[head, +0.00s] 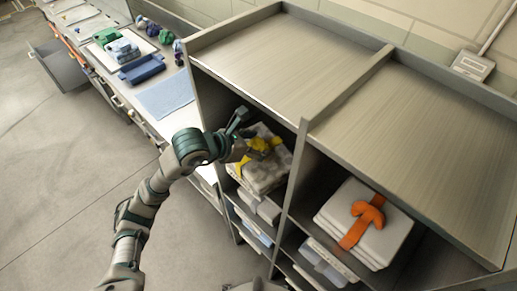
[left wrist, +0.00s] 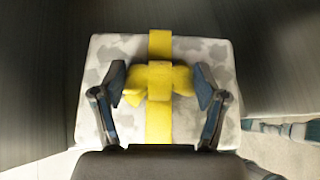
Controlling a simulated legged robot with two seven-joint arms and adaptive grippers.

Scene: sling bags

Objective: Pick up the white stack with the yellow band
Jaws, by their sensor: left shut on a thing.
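The white stack with the yellow band (head: 262,172) sits in the upper left compartment of the grey shelf unit in the head view. It has a grey blotchy pattern, and a yellow bow is on top. In the left wrist view the stack (left wrist: 105,62) fills the middle, with the yellow bow (left wrist: 158,80) between the fingers. My left gripper (head: 243,145) reaches into the compartment from the left; in the left wrist view my left gripper (left wrist: 160,85) is shut on the bow, one finger at each side. I cannot tell whether the stack touches the shelf. My right gripper is not in view.
A white stack with an orange band (head: 385,240) lies in the compartment to the right, past a divider. The shelf unit's top (head: 420,130) is bare. More folded items lie on lower shelves. A long counter (head: 165,97) with cloths stands at upper left. The floor at left is clear.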

